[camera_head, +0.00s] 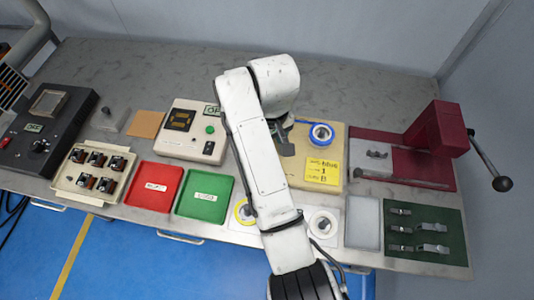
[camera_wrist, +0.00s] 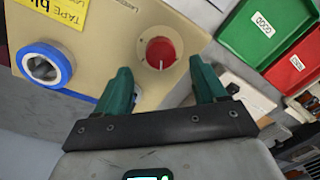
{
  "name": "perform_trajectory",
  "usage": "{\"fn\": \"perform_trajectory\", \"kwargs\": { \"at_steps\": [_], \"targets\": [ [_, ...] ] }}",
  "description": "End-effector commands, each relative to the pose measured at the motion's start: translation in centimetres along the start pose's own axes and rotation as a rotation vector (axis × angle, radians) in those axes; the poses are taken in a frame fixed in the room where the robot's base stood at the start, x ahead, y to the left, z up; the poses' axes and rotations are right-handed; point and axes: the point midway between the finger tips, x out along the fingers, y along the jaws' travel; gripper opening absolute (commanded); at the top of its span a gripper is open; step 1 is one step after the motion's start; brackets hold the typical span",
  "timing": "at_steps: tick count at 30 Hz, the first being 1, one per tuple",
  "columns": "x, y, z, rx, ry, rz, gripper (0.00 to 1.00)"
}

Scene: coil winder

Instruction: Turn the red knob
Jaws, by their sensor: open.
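The red knob (camera_wrist: 161,52) is round, with a white pointer mark and a light ring around it. It sits on a beige panel (camera_wrist: 110,35) in the wrist view. In the head view my arm hides the knob, and the beige panel (camera_head: 338,150) shows beside the arm. My gripper (camera_wrist: 160,68) is open and empty, its two green fingers spread to either side of the knob in the picture. The knob appears beyond the fingertips, not visibly touched. In the head view my gripper (camera_head: 284,140) is mostly behind my arm.
A blue tape roll (camera_head: 321,134) and a yellow note (camera_head: 322,173) are on the panel. A green tray (camera_head: 206,192) and red tray (camera_head: 155,187) lie to its left. A control box (camera_head: 192,130) stands behind them. A maroon press (camera_head: 438,135) stands at right.

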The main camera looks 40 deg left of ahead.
Motion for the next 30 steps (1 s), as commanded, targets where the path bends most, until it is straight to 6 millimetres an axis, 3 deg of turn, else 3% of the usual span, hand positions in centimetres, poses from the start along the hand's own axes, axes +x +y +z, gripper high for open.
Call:
{"fn": "perform_trajectory", "kwargs": {
  "at_steps": [9, 21, 30],
  "targets": [
    [4.2, 0.0, 0.0, 0.0, -0.001, 0.0, 0.71],
    [4.9, 0.0, 0.0, 0.0, 0.001, 0.0, 0.71],
    [4.9, 0.0, 0.0, 0.0, 0.002, 0.0, 0.42]
  ]
}}
